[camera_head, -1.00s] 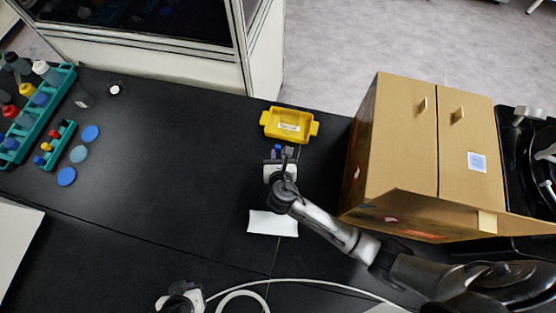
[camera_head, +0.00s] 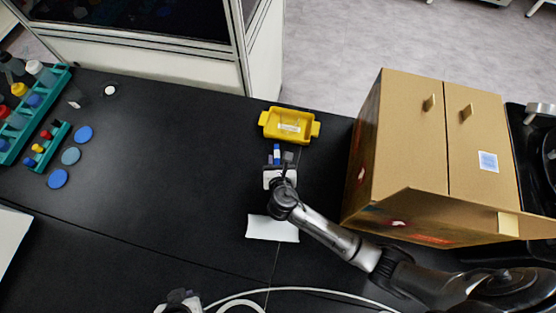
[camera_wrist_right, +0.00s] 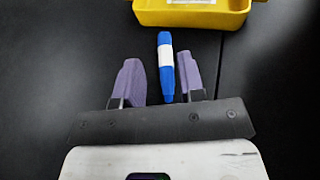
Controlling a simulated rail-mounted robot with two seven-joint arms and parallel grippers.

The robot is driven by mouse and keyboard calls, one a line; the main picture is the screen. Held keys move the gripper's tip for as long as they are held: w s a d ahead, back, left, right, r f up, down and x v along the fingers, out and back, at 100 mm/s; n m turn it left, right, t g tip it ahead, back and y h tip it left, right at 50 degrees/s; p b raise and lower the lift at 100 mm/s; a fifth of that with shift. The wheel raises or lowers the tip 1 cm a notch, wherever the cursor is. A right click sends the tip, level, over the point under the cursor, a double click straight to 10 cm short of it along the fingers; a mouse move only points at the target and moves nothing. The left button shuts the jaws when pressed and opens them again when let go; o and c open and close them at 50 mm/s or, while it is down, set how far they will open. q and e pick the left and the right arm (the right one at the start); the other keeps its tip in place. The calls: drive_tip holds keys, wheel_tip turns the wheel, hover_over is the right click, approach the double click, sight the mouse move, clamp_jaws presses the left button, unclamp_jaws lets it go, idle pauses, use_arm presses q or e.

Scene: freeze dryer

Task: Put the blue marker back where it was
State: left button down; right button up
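The blue marker (camera_head: 277,153), blue with a white band, is just in front of the yellow tray (camera_head: 264,120), outside it. In the right wrist view the marker (camera_wrist_right: 166,58) points away from my gripper toward the tray (camera_wrist_right: 190,17) and seems to lie on the black table. My right gripper (camera_head: 281,159) is open, its purple fingers (camera_wrist_right: 160,75) on either side of the marker's near part, with a narrower gap on the right. My left gripper (camera_head: 180,302) is partly in view at the bottom edge; its fingers are unclear.
A cardboard box cabinet (camera_head: 412,140) stands right of my right gripper. A white sheet (camera_head: 272,229) lies under my right arm. Teal racks (camera_head: 60,133) with bottles and blue discs (camera_head: 83,134) are at the left. A white cable (camera_head: 300,289) runs along the front. The middle-left table is clear.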

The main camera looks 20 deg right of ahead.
drive_tip(key=shift+o, duration=0.6)
drive_tip(key=shift+s+r, duration=0.1)
drive_tip(key=shift+r, duration=0.15)
drive_tip(key=p+v, duration=0.1)
drive_tip(key=v, duration=1)
drive_tip(key=shift+s+a+p, duration=0.2)
drive_tip(key=shift+s+p, duration=0.15)
drive_tip(key=shift+r, duration=0.1)
